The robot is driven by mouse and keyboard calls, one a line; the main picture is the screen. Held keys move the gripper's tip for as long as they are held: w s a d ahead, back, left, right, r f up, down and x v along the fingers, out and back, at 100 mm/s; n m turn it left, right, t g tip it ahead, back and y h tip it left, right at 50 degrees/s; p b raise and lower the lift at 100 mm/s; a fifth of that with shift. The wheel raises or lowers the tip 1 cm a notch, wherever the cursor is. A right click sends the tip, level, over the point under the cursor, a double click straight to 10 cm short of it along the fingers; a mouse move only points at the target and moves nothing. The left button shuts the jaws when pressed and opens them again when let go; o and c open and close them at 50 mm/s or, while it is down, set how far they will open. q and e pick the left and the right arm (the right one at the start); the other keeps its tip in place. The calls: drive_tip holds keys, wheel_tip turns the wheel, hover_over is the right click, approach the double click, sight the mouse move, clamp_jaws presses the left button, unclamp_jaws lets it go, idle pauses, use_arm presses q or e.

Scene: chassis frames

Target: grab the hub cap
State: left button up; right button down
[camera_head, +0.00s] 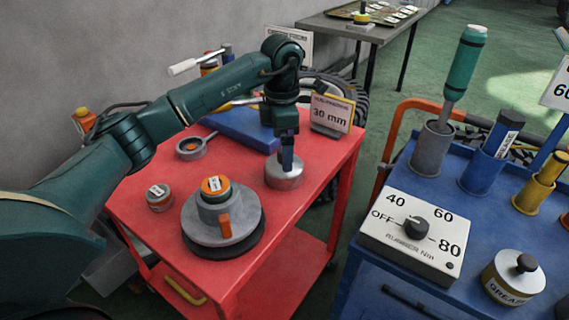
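A low silver round cap (284,174), which looks like the hub cap, sits on the red cart top (334,160), right of the centre. My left gripper (287,163) points straight down at it, with its blue-grey fingers at the cap's top. The fingers are seen nearly edge-on and overlap the cap, so I cannot tell whether they are apart or closed on it. My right gripper is not in view.
A grey disc hub (247,226) with an orange tab stands near the cart's front. A small round tin (159,197), a ring with a handle (192,148) and a "30 mm" sign (332,113) share the cart. A blue tool cart (350,278) stands right.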

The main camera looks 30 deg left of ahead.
use_arm(q)
wheel_tip(320, 180, down, 7)
drive_tip(key=shift+w+d+r, duration=0.15)
drive_tip(key=shift+r, duration=0.05)
idle(0.3)
drive_tip(key=c, duration=0.9)
